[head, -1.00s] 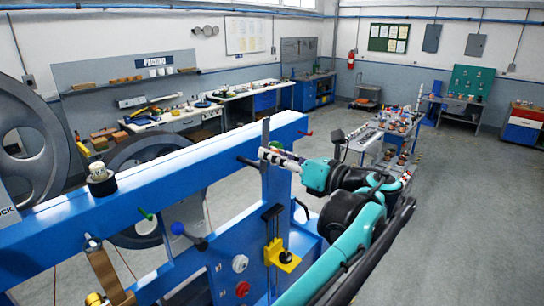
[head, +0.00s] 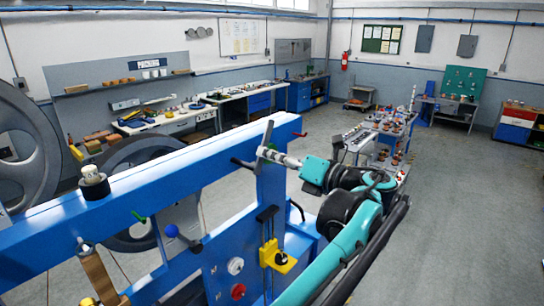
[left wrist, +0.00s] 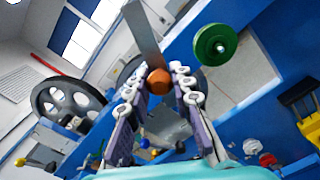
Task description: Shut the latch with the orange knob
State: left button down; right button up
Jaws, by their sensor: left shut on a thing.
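The orange knob (left wrist: 158,81) sits between the fingertips of my left gripper (left wrist: 162,78) in the left wrist view. The fingers are shut on it from both sides. A flat grey latch lever (left wrist: 142,32) runs up from the knob; in the head view it is the dark lever (head: 267,136) standing slightly tilted at the right part of the blue beam. In the head view my left gripper (head: 267,153) reaches this lever from the right, and its fingers hide the knob. My right gripper is in neither view.
The blue frame (head: 130,190) carries a green handle (left wrist: 216,45), a blue ball knob (head: 172,231), a yellow bracket (head: 284,262) and a red button (head: 238,291). A large grey wheel (head: 22,150) stands at left. Open floor (head: 440,220) lies at right.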

pick_arm(q)
jog(key=c, duration=1.3)
grip_release()
jog(key=v, duration=1.2)
